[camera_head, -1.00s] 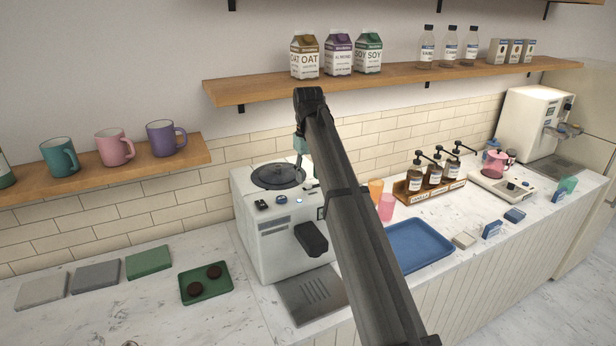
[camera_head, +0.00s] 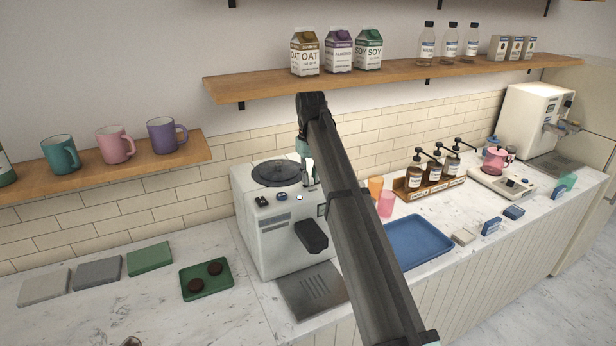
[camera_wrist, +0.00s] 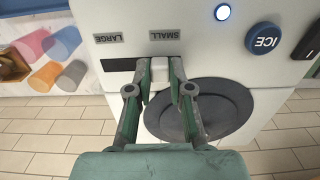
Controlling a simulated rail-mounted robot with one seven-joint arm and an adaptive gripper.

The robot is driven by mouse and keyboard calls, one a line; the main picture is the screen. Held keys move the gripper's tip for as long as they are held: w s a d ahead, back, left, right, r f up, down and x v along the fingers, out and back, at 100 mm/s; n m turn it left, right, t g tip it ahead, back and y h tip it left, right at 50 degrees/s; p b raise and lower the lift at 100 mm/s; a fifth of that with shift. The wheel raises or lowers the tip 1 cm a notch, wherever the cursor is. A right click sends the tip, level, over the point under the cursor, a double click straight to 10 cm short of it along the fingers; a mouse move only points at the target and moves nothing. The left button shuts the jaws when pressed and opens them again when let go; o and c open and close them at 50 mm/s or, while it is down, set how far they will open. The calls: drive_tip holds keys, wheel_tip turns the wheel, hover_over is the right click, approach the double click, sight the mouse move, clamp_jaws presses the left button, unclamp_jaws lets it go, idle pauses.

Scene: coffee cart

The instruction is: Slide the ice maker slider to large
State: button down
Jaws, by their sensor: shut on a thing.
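The white ice maker (camera_head: 268,240) stands on the counter, with a round dark lid on top. In the wrist view its top panel (camera_wrist: 200,45) carries a LARGE label (camera_wrist: 107,38) at left and a SMALL label (camera_wrist: 165,34) to its right. A dark slot (camera_wrist: 117,65) shows below LARGE. The pale slider knob (camera_wrist: 158,78) sits at the SMALL end, between the fingers of my gripper (camera_wrist: 160,72), which is shut on it. In the head view my gripper (camera_head: 310,178) is at the machine's top right; my arm hides part of the machine.
A blue ICE button (camera_wrist: 264,38) and a lit round button (camera_wrist: 222,12) are on the panel right of the slider. Orange (camera_head: 375,188) and pink (camera_head: 386,204) cups stand to the machine's right, by a blue tray (camera_head: 418,242). A wooden shelf (camera_head: 400,82) runs above.

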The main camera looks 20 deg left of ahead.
drive_tip(key=w+d, duration=0.3)
drive_tip(key=w, duration=0.1)
drive_tip(key=shift+d+b, duration=0.3)
drive_tip(key=shift+d, duration=0.05)
drive_tip(key=c, duration=1.5)
unclamp_jaws()
drive_tip(key=o, duration=0.5)
drive_tip(key=shift+w+d, duration=0.1)
drive_tip(key=shift+c, duration=0.2)
drive_tip(key=shift+r, duration=0.1)
wheel_tip(320, 180, up, 12)
